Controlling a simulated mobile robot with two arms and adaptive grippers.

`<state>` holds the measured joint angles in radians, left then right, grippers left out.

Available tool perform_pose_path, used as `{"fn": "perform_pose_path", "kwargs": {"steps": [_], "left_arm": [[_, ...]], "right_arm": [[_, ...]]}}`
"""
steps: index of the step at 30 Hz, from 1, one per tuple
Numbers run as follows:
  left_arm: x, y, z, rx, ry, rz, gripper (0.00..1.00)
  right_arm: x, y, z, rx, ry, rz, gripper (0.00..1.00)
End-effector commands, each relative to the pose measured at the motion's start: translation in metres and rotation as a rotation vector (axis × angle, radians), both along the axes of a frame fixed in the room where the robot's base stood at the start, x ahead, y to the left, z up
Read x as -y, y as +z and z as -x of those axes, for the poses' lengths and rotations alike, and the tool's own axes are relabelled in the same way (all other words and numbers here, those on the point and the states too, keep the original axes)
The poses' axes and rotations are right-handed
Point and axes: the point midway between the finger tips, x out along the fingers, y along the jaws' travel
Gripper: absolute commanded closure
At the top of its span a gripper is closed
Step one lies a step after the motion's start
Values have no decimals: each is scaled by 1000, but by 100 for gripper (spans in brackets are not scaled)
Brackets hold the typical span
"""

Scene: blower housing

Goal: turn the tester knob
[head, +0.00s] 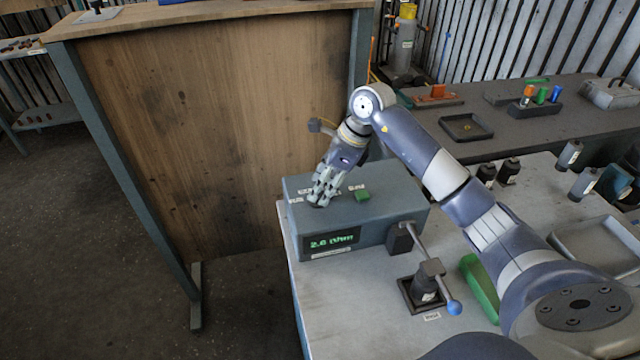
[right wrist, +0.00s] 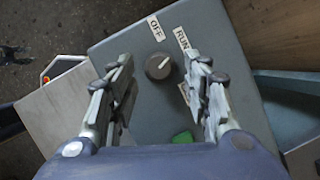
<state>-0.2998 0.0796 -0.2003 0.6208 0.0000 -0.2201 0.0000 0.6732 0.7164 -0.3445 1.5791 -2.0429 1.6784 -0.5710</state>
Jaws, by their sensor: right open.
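The tester (head: 400,215) is a blue-grey box on the light table. Its front display reads 2.6 ohm in green. Its round dark knob (right wrist: 158,66) shows in the right wrist view, with a white pointer mark aimed up and right, towards the RUN label (right wrist: 182,38) rather than the OFF label (right wrist: 156,27). My right gripper (head: 318,203) points down over the box top and hides the knob in the head view. Its open fingers (right wrist: 160,75) appear on either side of the knob, apart from it in the picture. My left gripper is not in view.
A green button (head: 361,195) sits on the box top. A lever with a blue ball end (head: 454,307) stands by a dark fixture (head: 423,290) in front. A tall wooden panel (head: 200,130) rises behind and left.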

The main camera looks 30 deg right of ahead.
Motion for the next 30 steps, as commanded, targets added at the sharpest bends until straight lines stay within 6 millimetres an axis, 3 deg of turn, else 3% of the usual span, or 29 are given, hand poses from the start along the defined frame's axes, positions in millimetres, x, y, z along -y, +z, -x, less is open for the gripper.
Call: {"fn": "perform_pose_path", "kwargs": {"steps": [6,14,15,21,30], "left_arm": [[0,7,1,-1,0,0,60],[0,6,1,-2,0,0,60],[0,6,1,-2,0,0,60],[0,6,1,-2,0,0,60],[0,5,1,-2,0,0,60]], "right_arm": [[-6,-16,-4,-1,-1,-1,55],[-6,-19,-5,1,0,-1,55],[-6,-18,-5,1,0,-1,57],[-6,-18,-5,1,0,-1,99],[-6,-18,-5,2,-18,1,99]]}}
